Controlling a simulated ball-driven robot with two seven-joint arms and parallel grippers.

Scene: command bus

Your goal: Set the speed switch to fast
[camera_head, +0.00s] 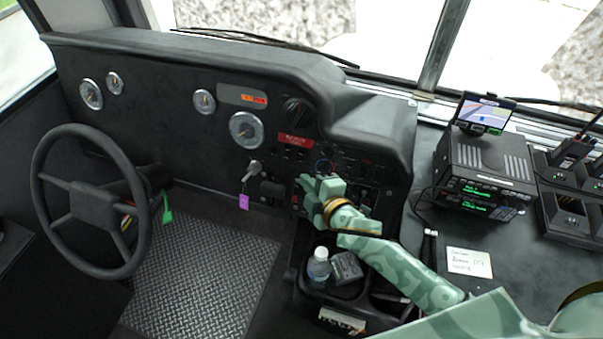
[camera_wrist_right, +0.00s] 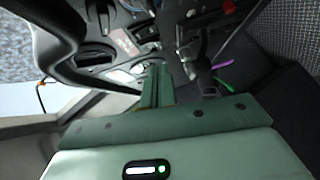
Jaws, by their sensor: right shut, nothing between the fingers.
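My right gripper (camera_head: 306,181) is shut and empty in front of the right part of the dashboard's control panel. In the right wrist view its closed green fingers (camera_wrist_right: 158,72) point up toward the panel. A round knob with a blue ring (camera_head: 321,165) sits just above the gripper, beside several small switches. I cannot tell which control is the speed switch or how it is set. The hand hides part of the panel. I cannot tell whether the fingertips touch it. My left gripper is not in view.
A key with a purple tag (camera_head: 244,201) hangs left of the gripper. The steering wheel (camera_head: 92,202) is at the left. Below my arm, a bottle (camera_head: 318,266) stands in a console bin. A radio unit (camera_head: 485,165) sits on the right ledge (camera_head: 425,215).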

